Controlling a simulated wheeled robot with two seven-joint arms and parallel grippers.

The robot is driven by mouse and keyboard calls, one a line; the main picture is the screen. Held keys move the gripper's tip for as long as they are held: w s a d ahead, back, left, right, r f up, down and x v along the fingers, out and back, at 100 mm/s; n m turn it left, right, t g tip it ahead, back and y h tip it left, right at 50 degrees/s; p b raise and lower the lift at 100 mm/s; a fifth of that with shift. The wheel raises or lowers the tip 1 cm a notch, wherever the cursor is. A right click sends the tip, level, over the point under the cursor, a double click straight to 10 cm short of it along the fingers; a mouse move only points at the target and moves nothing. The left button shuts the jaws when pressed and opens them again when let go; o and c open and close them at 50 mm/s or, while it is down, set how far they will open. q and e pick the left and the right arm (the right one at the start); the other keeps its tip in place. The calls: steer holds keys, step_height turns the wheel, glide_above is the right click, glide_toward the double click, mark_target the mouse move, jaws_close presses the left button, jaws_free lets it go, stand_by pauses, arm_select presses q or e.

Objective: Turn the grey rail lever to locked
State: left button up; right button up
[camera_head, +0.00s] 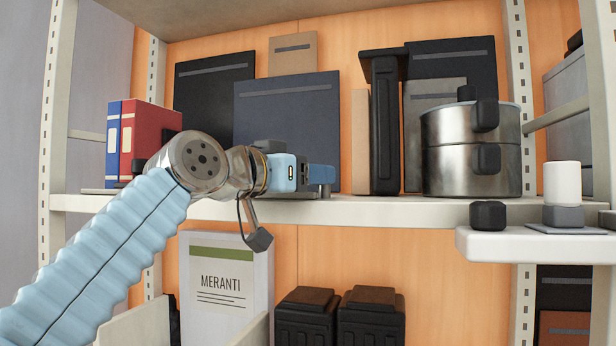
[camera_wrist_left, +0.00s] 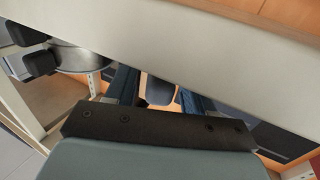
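My left gripper (camera_head: 321,175) is at the front edge of the middle shelf, pointing right, and partly hides what is there. In the left wrist view its two dark blue fingers (camera_wrist_left: 160,88) are apart. A rounded grey-blue piece (camera_wrist_left: 160,94), apparently the grey rail lever, shows between them, with narrow gaps of orange beside it. In the head view the lever cannot be clearly told from the gripper parts, and its setting cannot be read. My right gripper is not in view.
On the middle shelf (camera_head: 400,211) stand red and blue binders (camera_head: 150,135), dark panels and a steel pot (camera_head: 471,155). A white ledge (camera_head: 530,246) juts out at right with a black block (camera_head: 487,215) and a white cylinder (camera_head: 562,184). A MERANTI box (camera_head: 226,275) stands below.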

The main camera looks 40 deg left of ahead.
arm_select(q)
steer(key=shift+s, duration=0.1)
steer(key=shift+s+f, duration=0.1)
steer(key=shift+s, duration=0.25)
steer(key=s+b, duration=0.1)
steer(key=s, duration=1.2)
steer(key=shift+d+b, duration=0.25)
steer(key=shift+b, duration=0.05)
steer(key=shift+w, duration=0.1)
steer(key=shift+c, duration=0.4)
